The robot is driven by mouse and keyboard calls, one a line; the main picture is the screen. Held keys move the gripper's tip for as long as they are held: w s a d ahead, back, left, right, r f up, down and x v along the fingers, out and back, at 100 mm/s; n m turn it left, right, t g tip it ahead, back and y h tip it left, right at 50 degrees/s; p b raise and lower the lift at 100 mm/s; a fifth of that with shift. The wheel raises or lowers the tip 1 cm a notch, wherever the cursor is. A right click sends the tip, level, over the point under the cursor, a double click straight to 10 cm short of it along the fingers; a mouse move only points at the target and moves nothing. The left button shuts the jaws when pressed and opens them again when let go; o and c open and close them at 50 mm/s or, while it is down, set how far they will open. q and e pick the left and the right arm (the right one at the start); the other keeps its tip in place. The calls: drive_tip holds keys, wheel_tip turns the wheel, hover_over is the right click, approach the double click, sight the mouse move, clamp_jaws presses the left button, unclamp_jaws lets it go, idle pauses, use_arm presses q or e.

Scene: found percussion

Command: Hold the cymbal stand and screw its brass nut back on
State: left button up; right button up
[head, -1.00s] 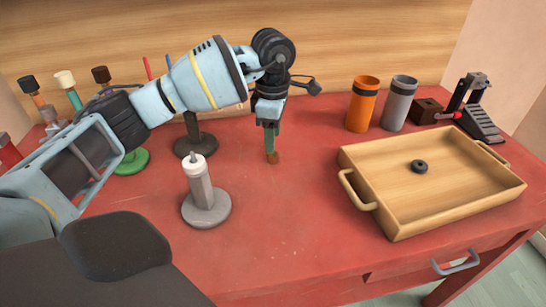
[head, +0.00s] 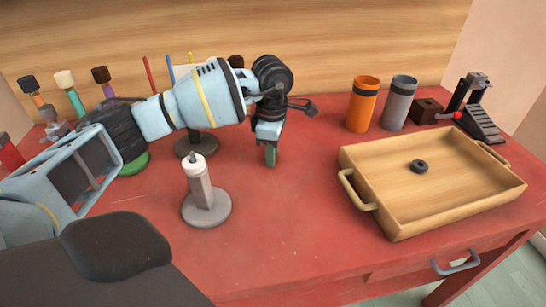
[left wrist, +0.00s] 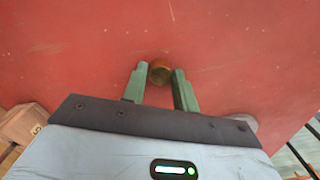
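The cymbal stand (head: 203,195), a grey post with a round base and a white top piece, stands upright near the table's front left. My left gripper (head: 271,155) points down at the table to the right of the stand. In the left wrist view, the round brass nut (left wrist: 160,72) lies between the green fingertips of my left gripper (left wrist: 161,75). The fingers sit close to the nut on both sides; whether they press on it is not clear. In the head view the fingers hide the nut. My right gripper is out of view.
A wooden tray (head: 381,222) with a black ring (head: 419,167) stands at the right. Behind it are an orange cup (head: 362,106), a grey cup (head: 398,105) and a black pedal (head: 475,112). A dark stand (head: 198,143) is behind my left arm. The front middle is clear.

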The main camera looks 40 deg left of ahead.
use_arm(q)
drive_tip(key=c, duration=0.5)
drive_tip(key=shift+r, duration=0.15)
drive_tip(key=shift+c, duration=0.2)
wheel_tip(320, 180, up, 10)
